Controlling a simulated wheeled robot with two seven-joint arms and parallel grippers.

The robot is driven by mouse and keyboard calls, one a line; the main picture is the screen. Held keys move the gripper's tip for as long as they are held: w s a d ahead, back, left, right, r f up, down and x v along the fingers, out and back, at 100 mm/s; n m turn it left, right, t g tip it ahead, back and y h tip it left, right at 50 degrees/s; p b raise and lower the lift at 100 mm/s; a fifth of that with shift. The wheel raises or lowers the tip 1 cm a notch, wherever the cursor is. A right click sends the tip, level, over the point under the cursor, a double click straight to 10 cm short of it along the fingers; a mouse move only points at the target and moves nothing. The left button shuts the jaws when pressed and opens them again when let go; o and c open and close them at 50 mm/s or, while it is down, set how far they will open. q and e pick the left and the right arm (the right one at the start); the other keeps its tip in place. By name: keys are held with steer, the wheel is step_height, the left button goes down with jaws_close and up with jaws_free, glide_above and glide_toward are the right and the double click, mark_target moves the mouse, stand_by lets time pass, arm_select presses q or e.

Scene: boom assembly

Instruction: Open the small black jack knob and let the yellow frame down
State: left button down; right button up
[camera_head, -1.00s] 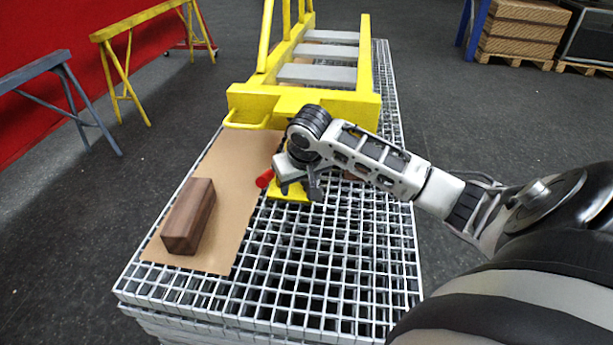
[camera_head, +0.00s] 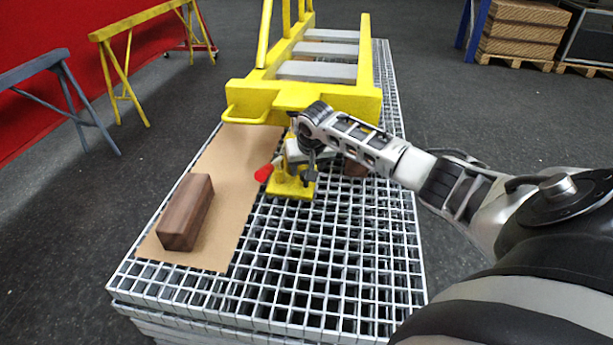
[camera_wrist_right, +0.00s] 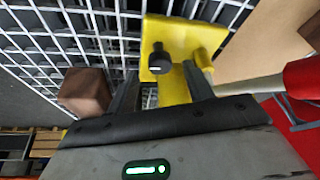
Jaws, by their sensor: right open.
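The yellow jack (camera_head: 288,187) stands on the grating under the near end of the yellow frame (camera_head: 250,97). Its small black knob (camera_wrist_right: 160,61) shows in the right wrist view, on the yellow body (camera_wrist_right: 176,90). The knob is hidden or too small to tell in the head view. A red-ended handle (camera_head: 263,173) sticks out to the jack's left; its red grip (camera_wrist_right: 303,77) is at the right of the wrist view. My right gripper (camera_wrist_right: 163,70) is open, its fingers apart on either side of the knob, with no clear contact. My left gripper is out of view.
A dark wood block (camera_head: 187,212) lies on the cardboard sheet (camera_head: 222,240) at left. Another brown block (camera_wrist_right: 85,91) sits on the grating close beside my right gripper. The grating (camera_head: 335,260) is bare in front. Yellow and blue-grey trestles stand beyond, at left.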

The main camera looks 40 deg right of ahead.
steer(key=shift+b+x, duration=0.3)
steer(key=shift+x, duration=1.15)
steer(key=shift+c, duration=0.2)
steer(key=c, duration=0.9)
